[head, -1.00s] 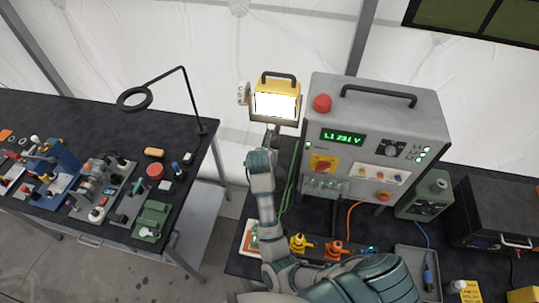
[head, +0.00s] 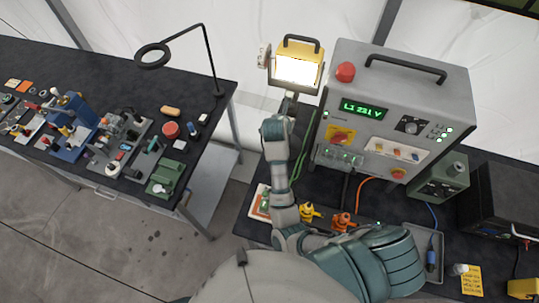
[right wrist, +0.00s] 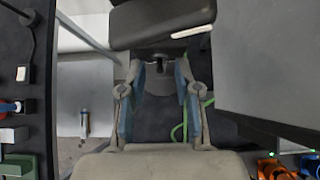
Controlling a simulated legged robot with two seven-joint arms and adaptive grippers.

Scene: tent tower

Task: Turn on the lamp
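The lamp (head: 297,68) is a yellow work light with a dark handle on top, at the back next to the grey power unit. Its front face glows bright white. My right arm reaches up to just below it in the head view; the gripper there is mostly hidden by my wrist. In the right wrist view, a dark housing (right wrist: 160,24), which looks like the lamp's, is just beyond my right gripper (right wrist: 161,70). The fingers are apart, with a small dark knob (right wrist: 160,60) showing between the tips. Contact is unclear. My left gripper is out of view.
The grey power unit (head: 440,95), with a lit green display and red button (head: 345,71), stands close right of my right arm. Yellow (head: 308,212) and orange (head: 343,222) connectors lie near my forearm. A cluttered black bench (head: 60,60) stands left, beyond a floor gap.

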